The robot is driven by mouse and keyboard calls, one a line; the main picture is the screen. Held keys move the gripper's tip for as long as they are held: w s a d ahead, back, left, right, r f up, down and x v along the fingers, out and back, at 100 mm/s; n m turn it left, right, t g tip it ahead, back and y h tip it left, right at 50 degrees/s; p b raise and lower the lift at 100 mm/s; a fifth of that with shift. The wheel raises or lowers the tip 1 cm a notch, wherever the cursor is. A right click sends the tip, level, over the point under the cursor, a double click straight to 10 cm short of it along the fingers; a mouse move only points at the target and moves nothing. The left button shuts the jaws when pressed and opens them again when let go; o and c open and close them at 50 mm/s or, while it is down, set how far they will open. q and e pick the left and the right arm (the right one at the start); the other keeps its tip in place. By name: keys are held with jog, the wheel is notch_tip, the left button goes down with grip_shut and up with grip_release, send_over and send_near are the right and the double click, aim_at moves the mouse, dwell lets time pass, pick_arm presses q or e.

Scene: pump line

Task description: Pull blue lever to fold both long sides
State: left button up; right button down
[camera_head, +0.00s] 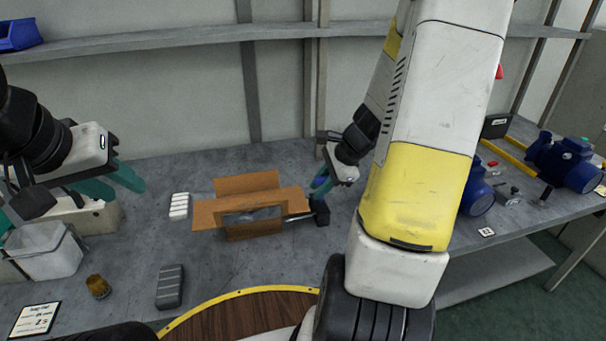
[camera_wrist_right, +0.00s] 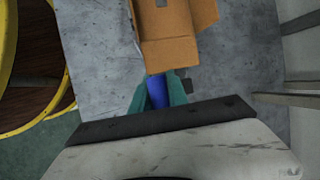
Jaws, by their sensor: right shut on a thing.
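The blue lever (camera_wrist_right: 156,92) shows between the teal fingers of my right gripper (camera_wrist_right: 158,94) in the right wrist view. My right gripper (camera_head: 323,183) is shut on it, just right of the cardboard box, and the fingers hide part of the lever. The brown cardboard box (camera_head: 205,214) lies on the grey bench with flaps spread around a dark middle opening; one long flap (camera_head: 247,182) is at the back and one (camera_head: 255,232) at the front. The box also shows in the wrist view (camera_wrist_right: 172,50). My left gripper (camera_head: 118,188) is open and empty, left of the box.
A white ribbed block (camera_head: 179,206) stands beside the box, and a dark grey block (camera_head: 170,287) lies in front. A brass-coloured part (camera_head: 98,286) and a grey bin (camera_head: 42,250) are at left. Blue motors (camera_head: 565,164) stand at right. My right arm hides the bench centre-right.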

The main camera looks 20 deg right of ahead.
jog(key=c, duration=1.3)
grip_release()
